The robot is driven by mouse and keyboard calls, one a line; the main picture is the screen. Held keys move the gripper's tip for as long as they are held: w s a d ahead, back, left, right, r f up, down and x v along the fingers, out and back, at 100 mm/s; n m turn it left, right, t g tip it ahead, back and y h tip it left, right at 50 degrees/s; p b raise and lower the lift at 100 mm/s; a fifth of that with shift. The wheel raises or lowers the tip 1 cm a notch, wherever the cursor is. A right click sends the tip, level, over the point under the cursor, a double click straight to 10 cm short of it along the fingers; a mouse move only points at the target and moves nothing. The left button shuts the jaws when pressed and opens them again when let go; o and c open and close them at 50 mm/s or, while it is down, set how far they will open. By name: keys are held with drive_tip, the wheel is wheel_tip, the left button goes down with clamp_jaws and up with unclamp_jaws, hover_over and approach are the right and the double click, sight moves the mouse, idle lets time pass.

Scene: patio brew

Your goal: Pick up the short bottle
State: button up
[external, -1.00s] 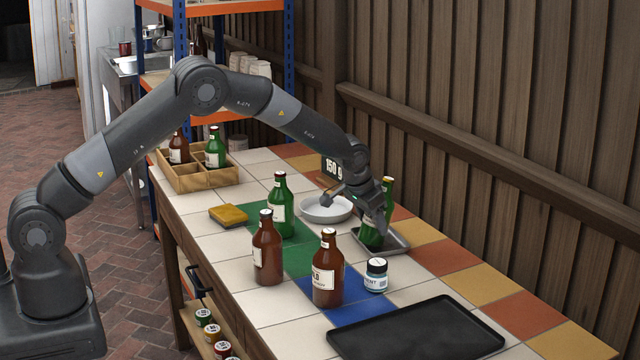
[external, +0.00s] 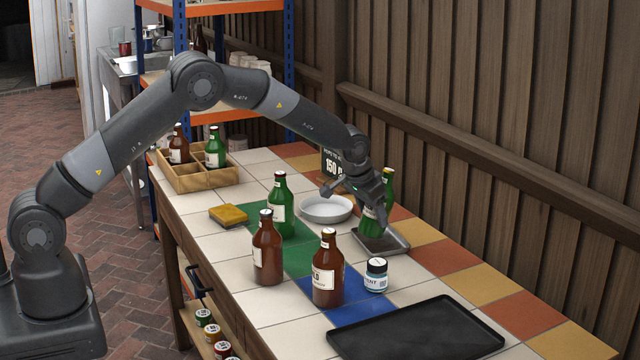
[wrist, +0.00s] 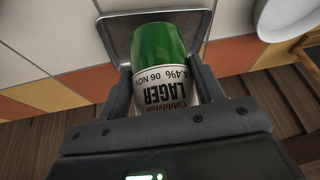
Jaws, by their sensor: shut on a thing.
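My gripper (external: 376,204) is shut on a green bottle (external: 387,188) with a white label. The wrist view shows the green bottle (wrist: 161,52) between both fingers, its label reading "LAGER". The bottle is tilted a little and is above a small grey metal tray (external: 393,240); the tray also shows behind it in the wrist view (wrist: 118,30). Other bottles stand on the table: a green one (external: 279,210), a brown one (external: 267,252) and another brown one (external: 327,272). The gripper hides part of the held bottle.
A white bowl (external: 326,209) stands just left of the metal tray. A small white jar (external: 376,276) and a black tray (external: 415,333) are nearer the front. A yellow sponge (external: 228,215) and a wooden crate (external: 205,180) with bottles are at the left.

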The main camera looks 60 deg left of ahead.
wheel_tip(320, 180, up, 2)
drive_tip(key=s+d+r, duration=0.5)
drive_tip(key=d+r, duration=0.2)
drive_tip(key=d, duration=0.3)
drive_tip(key=w+a+f+t, duration=0.1)
drive_tip(key=w+a+f, duration=0.1)
drive_tip(key=a, duration=0.1)
drive_tip(key=w+a+f+t, duration=0.1)
drive_tip(key=w+a+f, duration=0.1)
drive_tip(key=a+f, duration=0.1)
drive_tip(key=w+a+f+t, duration=0.1)
drive_tip(key=w+a+f, duration=0.1)
drive_tip(key=a+f, duration=0.1)
drive_tip(key=shift+w+a, duration=0.15)
drive_tip(key=shift+a, duration=0.45)
drive_tip(key=shift+f, duration=2)
drive_tip(key=o, duration=1.5)
drive_tip(key=shift+f, duration=0.15)
drive_tip(key=shift+o, duration=0.2)
